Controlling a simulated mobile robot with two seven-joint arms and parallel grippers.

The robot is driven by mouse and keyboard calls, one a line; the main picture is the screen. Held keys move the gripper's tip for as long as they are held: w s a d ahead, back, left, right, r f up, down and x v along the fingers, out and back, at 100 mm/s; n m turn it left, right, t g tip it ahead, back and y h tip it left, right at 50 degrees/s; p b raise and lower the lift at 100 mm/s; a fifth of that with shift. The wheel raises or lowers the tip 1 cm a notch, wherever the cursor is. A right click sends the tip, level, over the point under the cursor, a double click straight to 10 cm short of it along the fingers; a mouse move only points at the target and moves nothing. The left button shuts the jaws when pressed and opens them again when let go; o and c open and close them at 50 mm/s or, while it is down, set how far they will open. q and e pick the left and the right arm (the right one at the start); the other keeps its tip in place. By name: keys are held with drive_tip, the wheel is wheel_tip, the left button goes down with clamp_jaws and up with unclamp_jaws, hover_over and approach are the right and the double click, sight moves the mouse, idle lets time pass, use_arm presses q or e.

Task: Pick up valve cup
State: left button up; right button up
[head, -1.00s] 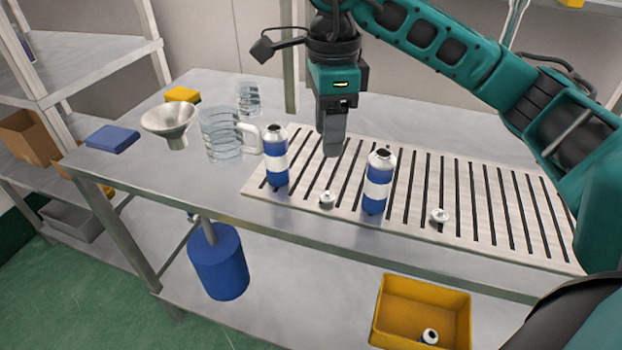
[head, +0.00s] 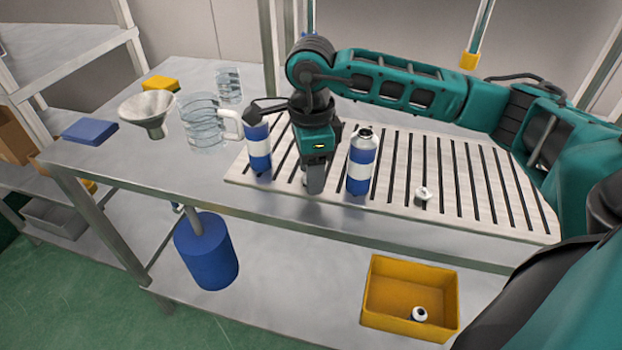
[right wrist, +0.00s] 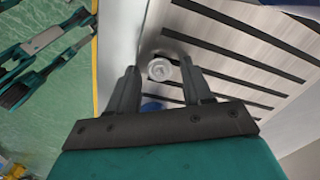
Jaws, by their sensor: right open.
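My right gripper (head: 314,180) is low over the slotted plate, between the two blue-and-white cans. Its fingers point down. In the right wrist view the gripper (right wrist: 160,82) is open, with a small round silver-white valve cup (right wrist: 160,70) between and just beyond its fingertips. I cannot tell whether the fingers touch it. In the head view this cup is hidden by the gripper. Another valve cup (head: 423,195) sits on the plate to the right of the right can (head: 362,162). The left can (head: 259,150) stands upright, partly covered by the gripper's side. My left gripper is not in view.
The slotted plate (head: 480,222) lies along the table's front. A glass jug (head: 203,125), a funnel (head: 148,112) and a blue block (head: 90,131) stand to the left. A yellow bin (head: 385,318) with a small part sits on the lower shelf.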

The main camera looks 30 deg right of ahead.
drive_tip(key=shift+f, duration=0.2)
clamp_jaws()
idle(0.3)
